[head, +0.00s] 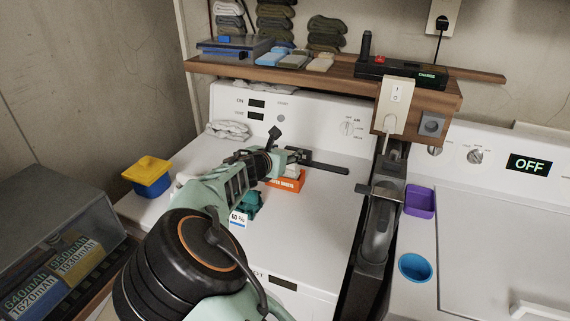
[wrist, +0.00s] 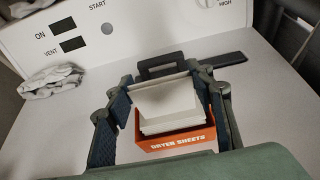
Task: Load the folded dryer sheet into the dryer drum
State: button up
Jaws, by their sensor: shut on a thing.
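An orange box marked "DRYER SHEETS" (head: 288,182) stands on the white dryer top (head: 325,215). It also shows in the wrist view (wrist: 178,141), with white folded sheets (wrist: 170,122) standing in it. My gripper (wrist: 168,92) straddles the box from above, one finger on each side. It is shut on a folded dryer sheet (wrist: 165,98), which is still at the box's mouth; whether it is clear of the other sheets I cannot tell. In the head view my gripper (head: 290,157) is partly hidden by my arm. The dryer drum is not in view.
A dark flat tool (head: 318,164) lies behind the box. A blue and yellow container (head: 150,176) is at left. A wooden shelf (head: 345,76) overhangs the back. Right of a dark gap is a second machine (head: 480,215) with purple and blue cups.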

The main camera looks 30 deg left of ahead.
jog(key=shift+f, duration=1.75)
jog(key=shift+f, duration=0.2)
jog(key=o, duration=1.1)
jog(key=shift+r, duration=0.1)
jog(key=shift+s, duration=0.1)
